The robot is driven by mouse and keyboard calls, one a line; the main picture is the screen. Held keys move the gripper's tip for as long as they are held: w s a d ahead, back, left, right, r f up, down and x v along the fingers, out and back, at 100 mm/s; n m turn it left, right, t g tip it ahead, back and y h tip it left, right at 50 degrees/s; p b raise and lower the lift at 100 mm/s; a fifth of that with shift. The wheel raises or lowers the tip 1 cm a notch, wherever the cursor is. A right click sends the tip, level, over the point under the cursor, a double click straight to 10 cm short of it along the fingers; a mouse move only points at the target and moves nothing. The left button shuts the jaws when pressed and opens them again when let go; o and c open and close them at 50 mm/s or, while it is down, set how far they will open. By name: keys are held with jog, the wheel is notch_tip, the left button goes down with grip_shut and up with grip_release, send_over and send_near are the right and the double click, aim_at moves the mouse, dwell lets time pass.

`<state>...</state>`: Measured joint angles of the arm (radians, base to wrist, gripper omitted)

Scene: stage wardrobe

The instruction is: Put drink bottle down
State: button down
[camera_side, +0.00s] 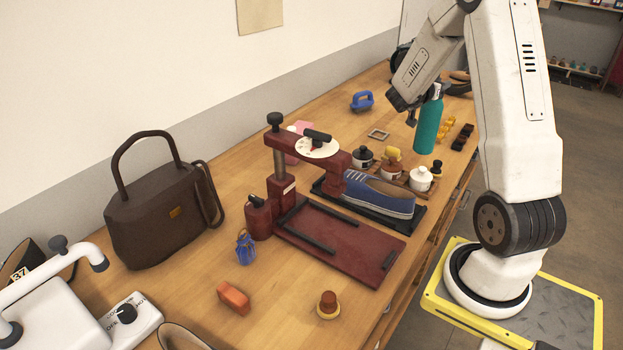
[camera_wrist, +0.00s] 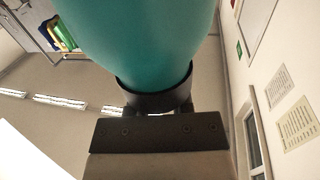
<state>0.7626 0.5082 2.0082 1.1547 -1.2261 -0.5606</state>
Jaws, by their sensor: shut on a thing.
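A teal drink bottle (camera_side: 428,126) with a dark collar at its top hangs upright from my gripper (camera_side: 424,97) at the back right in the side view. My gripper is shut on its upper part. The bottle looks to be above the table (camera_side: 262,200), though its exact height over the surface is hard to tell. In the wrist view the teal bottle (camera_wrist: 140,38) fills the top middle, its dark collar against my gripper. The fingertips are mostly hidden by the bottle and the arm.
Below and left of the bottle stand small pots (camera_side: 420,179) on a tray and a blue shoe (camera_side: 378,194) on a dark stand. Dark blocks (camera_side: 463,137) and yellow pieces lie to its right. A blue brush (camera_side: 362,101) is farther back. Bare wood shows around the brush.

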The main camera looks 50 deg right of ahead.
aim_at(430, 119)
jog(key=w+d+f, duration=0.2)
jog(key=d+f, duration=0.1)
jog(key=f, duration=0.2)
jog(key=shift+w+d, duration=0.15)
jog(key=shift+w, duration=0.2)
jog(key=shift+f, duration=0.1)
jog(key=shift+w+d+f, duration=0.1)
jog(key=shift+f, duration=0.8)
jog(key=shift+w+d+f, duration=0.1)
jog(key=shift+f, duration=0.9)
jog(key=c, duration=0.5)
grip_release()
jog(key=v, duration=1.2)
